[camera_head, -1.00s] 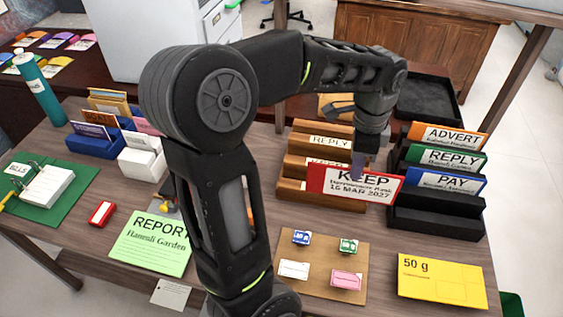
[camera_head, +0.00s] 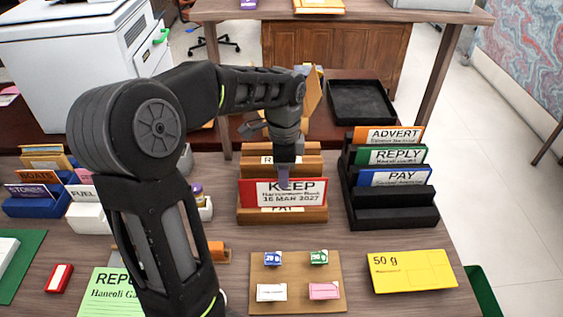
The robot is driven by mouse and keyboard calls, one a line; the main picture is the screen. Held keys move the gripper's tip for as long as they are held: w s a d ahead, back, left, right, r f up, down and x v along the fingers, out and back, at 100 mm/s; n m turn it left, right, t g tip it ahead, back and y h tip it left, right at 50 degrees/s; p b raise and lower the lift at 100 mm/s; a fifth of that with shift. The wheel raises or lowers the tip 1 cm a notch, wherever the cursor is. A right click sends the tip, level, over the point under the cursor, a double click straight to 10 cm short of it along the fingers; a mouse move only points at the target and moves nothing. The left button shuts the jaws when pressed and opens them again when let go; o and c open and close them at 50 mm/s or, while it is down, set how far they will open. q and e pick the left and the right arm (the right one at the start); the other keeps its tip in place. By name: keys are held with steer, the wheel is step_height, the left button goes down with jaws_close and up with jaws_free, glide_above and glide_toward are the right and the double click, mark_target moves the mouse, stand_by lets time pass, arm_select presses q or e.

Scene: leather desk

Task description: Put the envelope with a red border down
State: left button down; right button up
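The envelope with a red border (camera_head: 262,198), marked KEEP and 16 MAR 2027, is upright with its face toward me. My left gripper (camera_head: 284,180) comes down from above at its top edge and appears shut on it. The envelope is in front of the wooden letter rack (camera_head: 313,165), hiding most of its middle tiers. A PAY label shows just below its lower edge. I cannot tell whether its bottom touches the rack. My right gripper is not in view.
A black rack (camera_head: 397,211) holding ADVERT, REPLY and PAY envelopes stands right of the wooden rack. A brown board (camera_head: 296,280) with small stamps and a yellow 50 g envelope (camera_head: 412,271) lie in front. An empty black tray (camera_head: 362,103) is behind.

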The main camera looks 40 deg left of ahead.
arm_select(q)
steer(key=w+a+f+p, duration=0.2)
steer(key=w+a+p, duration=0.1)
steer(key=w+a, duration=0.5)
steer(key=shift+w+a+f, duration=0.2)
steer(key=shift+w+a, duration=0.1)
steer(key=shift+w, duration=0.85)
steer(key=shift+f+b, duration=1.7)
steer(key=shift+f, duration=0.6)
steer(key=shift+f, duration=0.1)
steer(key=shift+f, duration=0.15)
steer(key=c, duration=1.6)
jaws_free()
